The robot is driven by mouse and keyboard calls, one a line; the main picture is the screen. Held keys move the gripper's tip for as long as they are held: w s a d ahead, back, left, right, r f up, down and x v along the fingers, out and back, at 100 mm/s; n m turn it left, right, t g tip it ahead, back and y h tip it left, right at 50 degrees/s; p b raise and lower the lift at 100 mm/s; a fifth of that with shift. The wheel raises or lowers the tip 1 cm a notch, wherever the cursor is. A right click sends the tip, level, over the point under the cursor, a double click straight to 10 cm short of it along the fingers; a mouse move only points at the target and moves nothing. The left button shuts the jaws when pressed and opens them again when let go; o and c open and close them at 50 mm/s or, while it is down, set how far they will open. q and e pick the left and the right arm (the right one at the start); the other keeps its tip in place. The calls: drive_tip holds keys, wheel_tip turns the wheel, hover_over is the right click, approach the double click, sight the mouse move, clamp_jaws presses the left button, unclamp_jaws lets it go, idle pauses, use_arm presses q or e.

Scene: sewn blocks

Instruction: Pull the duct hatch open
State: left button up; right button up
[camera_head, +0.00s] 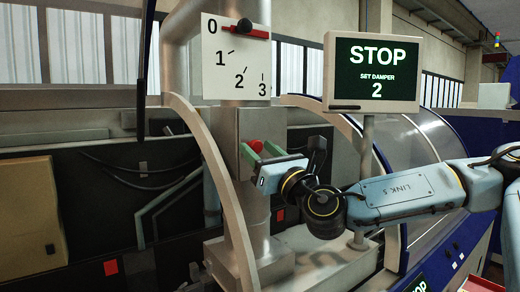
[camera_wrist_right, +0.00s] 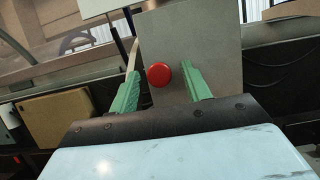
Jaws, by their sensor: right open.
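The duct hatch (camera_head: 252,122) is a grey panel on the front of the vertical duct, and it looks shut. It has a round red knob (camera_head: 256,146). In the right wrist view the hatch (camera_wrist_right: 205,50) fills the upper middle and the knob (camera_wrist_right: 159,75) shows in front of it. My right gripper (camera_head: 259,151) comes from the right and faces the hatch. Its green fingers are open, one on each side of the knob in the right wrist view (camera_wrist_right: 158,72). I cannot tell whether they touch it. My left gripper is not in view.
Above the hatch a white dial plate (camera_head: 225,70) marked 0 to 3 has a red lever (camera_head: 238,30) near 0. A screen (camera_head: 371,72) at right reads "STOP, SET DAMPER 2". A curved beige frame (camera_head: 215,165) stands left of the hatch. A clear curved cover (camera_head: 420,165) stands behind my right arm.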

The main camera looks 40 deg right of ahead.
drive_tip(key=shift+w, duration=0.15)
clamp_jaws()
idle(0.4)
